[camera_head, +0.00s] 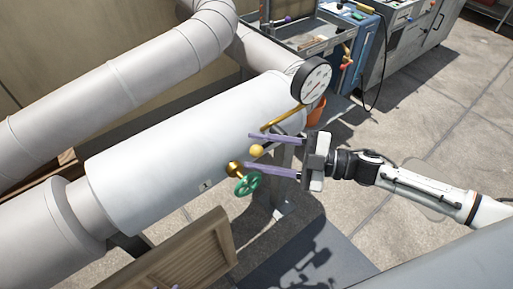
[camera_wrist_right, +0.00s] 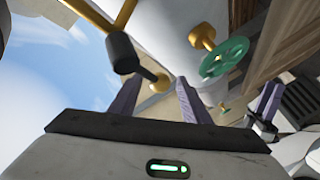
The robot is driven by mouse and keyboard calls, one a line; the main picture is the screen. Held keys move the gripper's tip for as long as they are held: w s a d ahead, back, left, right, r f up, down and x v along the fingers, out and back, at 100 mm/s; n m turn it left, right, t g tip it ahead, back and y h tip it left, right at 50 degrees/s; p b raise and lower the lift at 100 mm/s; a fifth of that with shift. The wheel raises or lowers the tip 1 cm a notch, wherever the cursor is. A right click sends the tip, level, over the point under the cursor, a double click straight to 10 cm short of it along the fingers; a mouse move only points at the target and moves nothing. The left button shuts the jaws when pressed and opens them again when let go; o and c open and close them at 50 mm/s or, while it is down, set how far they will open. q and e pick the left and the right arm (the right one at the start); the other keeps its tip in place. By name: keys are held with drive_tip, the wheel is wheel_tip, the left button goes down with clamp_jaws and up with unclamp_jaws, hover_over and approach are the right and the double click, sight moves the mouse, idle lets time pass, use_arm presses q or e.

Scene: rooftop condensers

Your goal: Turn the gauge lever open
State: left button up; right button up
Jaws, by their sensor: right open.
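The white dial gauge (camera_head: 315,80) stands on a brass pipe (camera_head: 283,118) at the right end of the white tank (camera_head: 190,140). A brass ball (camera_head: 257,150) shows below that pipe. Only purple tips of my left gripper (camera_head: 175,287) show at the bottom edge.
A green handwheel (camera_head: 248,184) on a brass stem sits just below the lower right finger. An orange bucket (camera_head: 316,110) stands behind the gauge. A wooden slatted panel (camera_head: 190,255) lies below the tank. Carts and cabinets (camera_head: 400,45) stand at the back; paving at right is clear.

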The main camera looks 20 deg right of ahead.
drive_tip(key=shift+w+a, duration=0.25)
drive_tip(key=shift+a, duration=0.2)
drive_tip(key=shift+c, duration=0.3)
clamp_jaws()
drive_tip(key=shift+f, duration=0.15)
